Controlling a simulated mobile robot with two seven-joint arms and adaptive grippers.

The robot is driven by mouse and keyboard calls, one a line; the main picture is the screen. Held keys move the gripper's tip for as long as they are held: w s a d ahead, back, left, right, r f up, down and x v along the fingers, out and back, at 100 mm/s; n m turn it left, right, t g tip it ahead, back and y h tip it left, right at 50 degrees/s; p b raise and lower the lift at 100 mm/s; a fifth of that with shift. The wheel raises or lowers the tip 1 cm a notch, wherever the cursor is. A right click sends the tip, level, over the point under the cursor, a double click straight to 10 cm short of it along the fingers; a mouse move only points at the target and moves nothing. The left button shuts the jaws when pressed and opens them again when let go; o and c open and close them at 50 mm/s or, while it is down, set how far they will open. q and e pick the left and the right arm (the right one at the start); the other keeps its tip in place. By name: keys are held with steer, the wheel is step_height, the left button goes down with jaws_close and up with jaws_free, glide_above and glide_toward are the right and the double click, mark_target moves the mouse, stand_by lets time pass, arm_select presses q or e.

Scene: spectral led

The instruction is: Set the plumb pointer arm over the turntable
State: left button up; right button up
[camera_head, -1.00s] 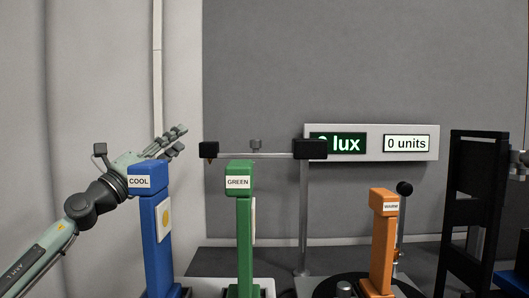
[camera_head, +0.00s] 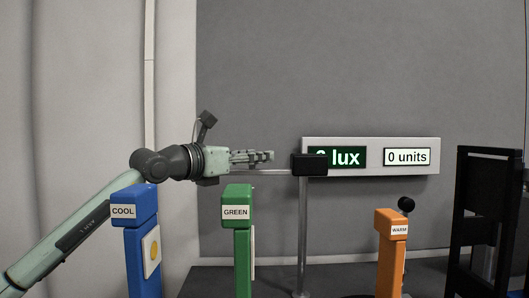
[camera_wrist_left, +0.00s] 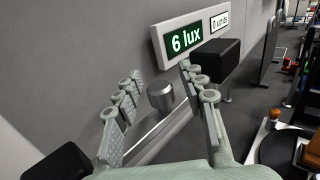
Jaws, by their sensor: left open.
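The plumb pointer arm (camera_head: 283,172) is a thin horizontal rod on an upright post, with a black block (camera_head: 310,164) at the post. In the left wrist view its rod (camera_wrist_left: 160,133) runs between a black block at upper right and another at lower left, with a grey knob (camera_wrist_left: 160,96) on it. My left gripper (camera_head: 272,156) is at the rod, its fingers pointing right and hiding the knob and far end in the head view. In the wrist view the open fingers (camera_wrist_left: 161,76) stand either side of the knob. The turntable (camera_wrist_left: 284,152) is a dark disc at lower right.
A blue COOL post (camera_head: 142,255), a green GREEN post (camera_head: 242,250) and an orange WARM post (camera_head: 390,255) stand in front. A lux and units display (camera_head: 372,142) is on the back wall. A black frame (camera_head: 485,215) stands at right.

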arm_select(q)
steer(key=x, duration=0.3)
steer(key=shift+w+d, duration=0.1)
steer(key=shift+w, duration=0.05)
arm_select(e)
steer(key=shift+s+a+f, duration=0.1)
steer(key=shift+f, duration=0.8)
arm_select(q)
steer(key=shift+c, duration=0.4)
jaws_close()
